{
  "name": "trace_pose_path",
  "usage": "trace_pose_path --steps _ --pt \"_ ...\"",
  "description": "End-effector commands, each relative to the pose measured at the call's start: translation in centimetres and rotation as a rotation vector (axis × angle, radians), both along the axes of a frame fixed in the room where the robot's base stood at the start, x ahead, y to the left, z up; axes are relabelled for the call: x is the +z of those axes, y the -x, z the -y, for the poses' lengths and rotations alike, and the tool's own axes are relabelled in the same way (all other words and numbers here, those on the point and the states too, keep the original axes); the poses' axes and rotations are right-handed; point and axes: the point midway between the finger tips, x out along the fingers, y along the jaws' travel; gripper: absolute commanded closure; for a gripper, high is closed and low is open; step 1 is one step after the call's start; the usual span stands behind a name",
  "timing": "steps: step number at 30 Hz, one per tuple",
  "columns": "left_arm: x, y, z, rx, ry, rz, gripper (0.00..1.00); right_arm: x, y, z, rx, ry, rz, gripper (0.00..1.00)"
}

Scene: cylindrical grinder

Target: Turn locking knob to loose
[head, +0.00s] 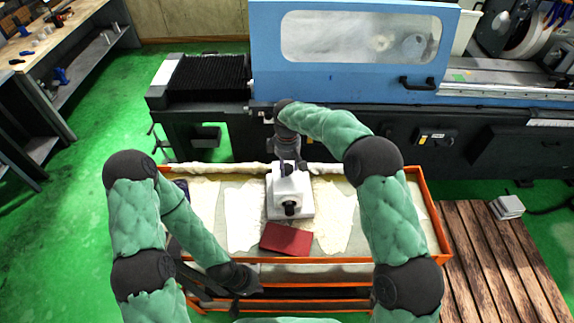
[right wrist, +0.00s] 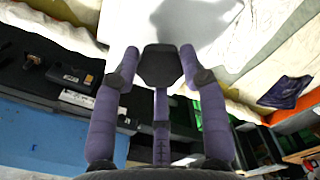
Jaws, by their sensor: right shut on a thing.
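A white device (head: 290,190) with a square base stands on the cart top. A round black part (head: 290,208) shows on its near face. My right gripper (head: 288,167) is at the far upper side of the device. In the right wrist view, its purple fingers (right wrist: 158,66) close around a black knob (right wrist: 161,68) in front of the white body. In the head view the gripper hides this knob. My left gripper (head: 207,290) is low by the cart's near left edge, away from the device. It is dark and partly hidden, so its finger opening is unclear.
A red box (head: 287,239) lies just in front of the device on the orange-framed cart (head: 426,205), among pale cloths. The blue grinder (head: 262,60) stands behind. A wooden pallet (head: 500,255) lies at right. Green floor is free at left.

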Motion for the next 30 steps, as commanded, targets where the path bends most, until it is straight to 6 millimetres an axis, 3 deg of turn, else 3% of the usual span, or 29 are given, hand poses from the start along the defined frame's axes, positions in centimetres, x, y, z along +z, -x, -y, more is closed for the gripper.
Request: trace_pose_path --steps 18,30 --pt "0.53 0.0 0.0 0.0 0.0 0.0 1.0 -0.03 0.02 0.04 0.582 0.0 -0.001 0.9" --pt "0.81 0.0 0.0 0.0 0.0 0.0 1.0 -0.06 0.02 0.04 0.861 0.0 -0.001 0.9"
